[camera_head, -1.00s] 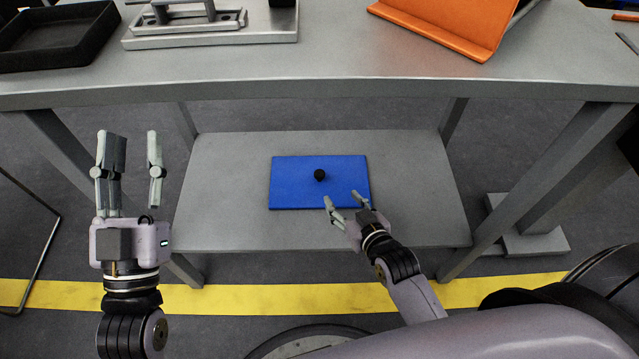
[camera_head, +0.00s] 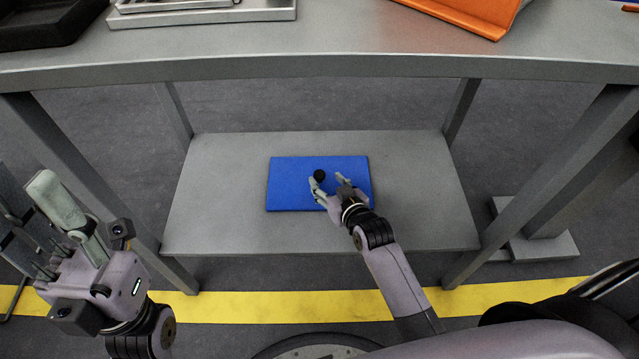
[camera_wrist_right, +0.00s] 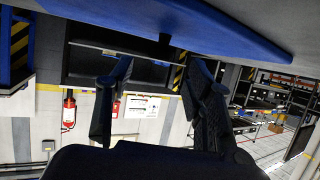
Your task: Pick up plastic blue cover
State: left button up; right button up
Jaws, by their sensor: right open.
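The blue cover (camera_head: 290,185) is a flat blue plate lying on the lower grey shelf (camera_head: 225,225). Contact cannot be told. My left gripper (camera_head: 45,225) is at the far left, tilted, its fingers apart and empty.
The grey tabletop (camera_head: 330,50) hangs above the shelf, with table legs (camera_head: 65,175) on both sides. A black tray (camera_head: 45,22), a metal fixture (camera_head: 200,12) and an orange holder (camera_head: 465,14) sit on top. The shelf around the cover is clear.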

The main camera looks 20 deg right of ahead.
aim_at(321, 177)
jog(key=b+x, duration=0.1)
jog(key=x, duration=0.1)
jog(key=b+x, duration=0.1)
jog(key=x, duration=0.1)
jog(key=shift+s+f, duration=0.1)
jog(key=shift+f, duration=0.15)
jog(key=shift+w+b, duration=0.3)
jog(key=shift+w, duration=0.05)
grip_shut()
